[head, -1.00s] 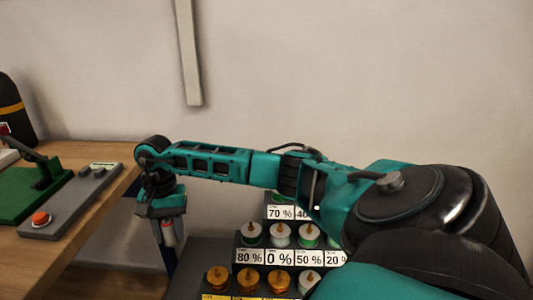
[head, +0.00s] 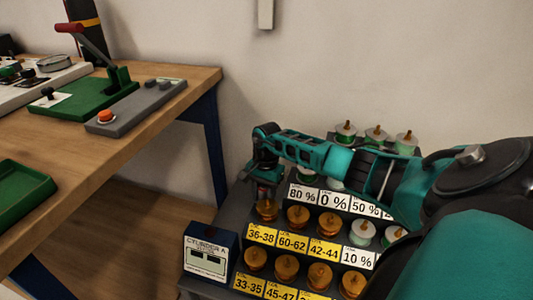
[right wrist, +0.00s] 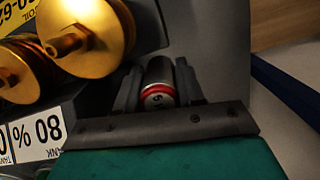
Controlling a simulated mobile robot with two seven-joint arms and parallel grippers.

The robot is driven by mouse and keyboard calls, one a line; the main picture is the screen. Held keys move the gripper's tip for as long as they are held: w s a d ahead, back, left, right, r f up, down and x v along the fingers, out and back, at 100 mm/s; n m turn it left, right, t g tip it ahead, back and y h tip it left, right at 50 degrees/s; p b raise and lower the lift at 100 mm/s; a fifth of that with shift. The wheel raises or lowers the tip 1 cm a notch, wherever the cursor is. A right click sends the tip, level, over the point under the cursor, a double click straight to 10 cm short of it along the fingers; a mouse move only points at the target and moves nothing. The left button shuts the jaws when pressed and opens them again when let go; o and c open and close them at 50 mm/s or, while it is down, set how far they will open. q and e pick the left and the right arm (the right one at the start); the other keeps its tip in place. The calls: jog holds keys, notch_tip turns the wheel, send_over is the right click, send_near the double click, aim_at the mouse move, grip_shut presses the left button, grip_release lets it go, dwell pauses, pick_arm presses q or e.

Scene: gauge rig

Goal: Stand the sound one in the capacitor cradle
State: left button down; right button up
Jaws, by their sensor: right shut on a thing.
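My right gripper (head: 264,192) is at the left edge of the stepped rack, close beside the orange coil pieces. In the right wrist view, my right gripper (right wrist: 158,88) is shut on a small grey cylinder (right wrist: 158,78) with a red band and dark lettering, probably a capacitor. In the head view the gripper mostly hides the cylinder. My left gripper is not in view. I cannot make out which fixture is the capacitor cradle.
The stepped rack (head: 232,207) holds several orange coils (head: 298,216) and white-and-green pieces above number labels. A "Cylinder A" display box (head: 211,252) stands at its front left. The wooden bench (head: 150,130) carries a green lever fixture (head: 90,100), red-button panel (head: 135,112) and green tray (head: 20,193).

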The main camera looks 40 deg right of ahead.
jog(key=shift+f+b, duration=1.6)
jog(key=shift+f, duration=2.85)
jog(key=o, duration=1)
jog(key=shift+o, duration=0.2)
